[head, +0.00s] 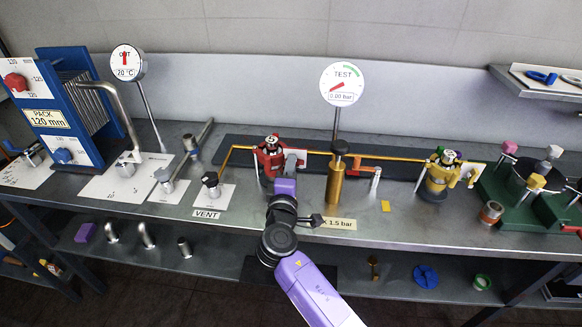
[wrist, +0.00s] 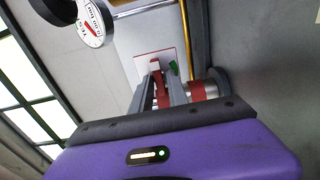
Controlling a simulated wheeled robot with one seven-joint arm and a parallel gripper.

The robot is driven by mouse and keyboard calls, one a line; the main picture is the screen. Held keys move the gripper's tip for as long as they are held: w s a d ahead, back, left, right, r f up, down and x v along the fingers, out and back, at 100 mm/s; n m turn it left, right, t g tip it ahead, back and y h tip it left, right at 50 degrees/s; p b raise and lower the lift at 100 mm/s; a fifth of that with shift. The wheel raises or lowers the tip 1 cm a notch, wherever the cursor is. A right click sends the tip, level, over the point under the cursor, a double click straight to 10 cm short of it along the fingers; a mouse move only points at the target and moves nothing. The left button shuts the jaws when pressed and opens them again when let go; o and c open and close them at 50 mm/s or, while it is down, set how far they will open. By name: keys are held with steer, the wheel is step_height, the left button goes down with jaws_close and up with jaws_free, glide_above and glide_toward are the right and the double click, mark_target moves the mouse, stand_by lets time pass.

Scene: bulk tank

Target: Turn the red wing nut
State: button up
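The red clamp fitting (head: 268,158) stands on the bench at the middle left, on the orange pipe run. In the wrist view its red parts (wrist: 197,91) show beside and between my fingers. A small red piece between the fingers (wrist: 160,92) looks like the wing nut; in the head view my gripper hides it. My gripper (head: 292,160) is at the right side of the red fitting. Its two fingers (wrist: 161,84) stand apart around the red piece; contact is not clear. A white card with red and green marks (wrist: 147,65) lies beyond the fingertips.
A brass post with a black knob (head: 337,175) and the TEST gauge (head: 341,84), reading 0.00 bar, stand right of my gripper. A yellow fitting (head: 437,178) is further right. The capped VENT fitting (head: 211,184) stands left. The bench front near the yellow tag (head: 385,206) is mostly clear.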

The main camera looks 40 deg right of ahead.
steer(key=shift+a, duration=0.1)
steer(key=b+v, duration=0.1)
steer(key=v, duration=0.6)
steer(key=shift+s+a, duration=0.25)
